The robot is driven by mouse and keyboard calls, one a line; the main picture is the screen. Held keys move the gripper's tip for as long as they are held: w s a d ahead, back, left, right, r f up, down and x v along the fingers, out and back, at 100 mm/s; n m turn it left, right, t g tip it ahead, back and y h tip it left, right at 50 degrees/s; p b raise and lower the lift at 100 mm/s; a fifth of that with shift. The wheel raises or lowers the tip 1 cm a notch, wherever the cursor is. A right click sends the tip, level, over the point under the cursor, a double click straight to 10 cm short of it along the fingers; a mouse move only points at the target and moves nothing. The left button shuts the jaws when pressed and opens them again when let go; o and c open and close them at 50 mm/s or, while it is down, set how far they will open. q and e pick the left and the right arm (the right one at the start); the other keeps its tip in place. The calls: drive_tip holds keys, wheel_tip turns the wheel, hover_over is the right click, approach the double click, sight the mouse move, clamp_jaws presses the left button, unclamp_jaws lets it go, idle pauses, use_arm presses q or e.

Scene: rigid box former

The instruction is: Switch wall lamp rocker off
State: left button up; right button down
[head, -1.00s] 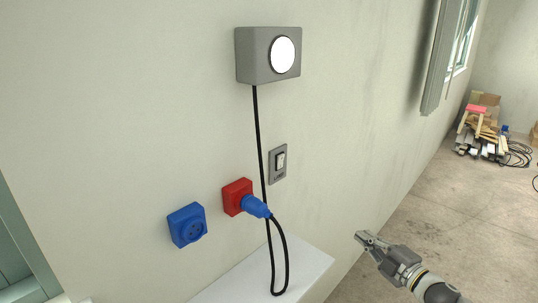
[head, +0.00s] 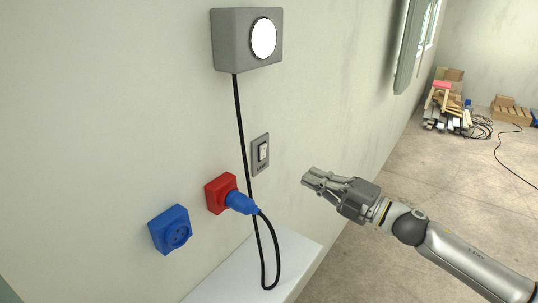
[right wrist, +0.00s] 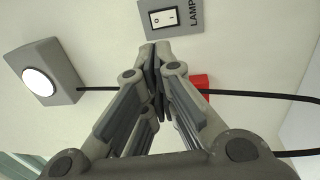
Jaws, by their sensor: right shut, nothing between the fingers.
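The lamp rocker (head: 262,153) is a white switch in a grey plate on the wall. It also shows at the top of the right wrist view (right wrist: 164,17), beside the word LAMP. The wall lamp (head: 247,40) is a grey box whose round face is bright white. My right gripper (head: 308,178) is shut and empty, to the right of the switch and a little lower, apart from it. In the right wrist view its fingertips (right wrist: 157,50) appear just below the switch plate. My left gripper is not in view.
A black cable (head: 241,120) hangs from the lamp, left of the switch. A blue plug (head: 241,202) sits in a red socket (head: 220,193). A blue socket (head: 170,230) is further left. A white ledge (head: 300,252) lies below. Wood scraps (head: 443,106) lie far off.

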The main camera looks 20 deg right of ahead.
drive_tip(key=p, duration=0.5)
approach(258, 149)
drive_tip(key=x, duration=0.5)
drive_tip(key=shift+w+a, duration=0.1)
drive_tip(key=shift+a, duration=0.15)
drive_tip(key=shift+w+a, duration=0.25)
drive_tip(key=shift+w, duration=0.1)
drive_tip(key=shift+w+r+p, duration=0.1)
drive_tip(key=shift+p, duration=0.25)
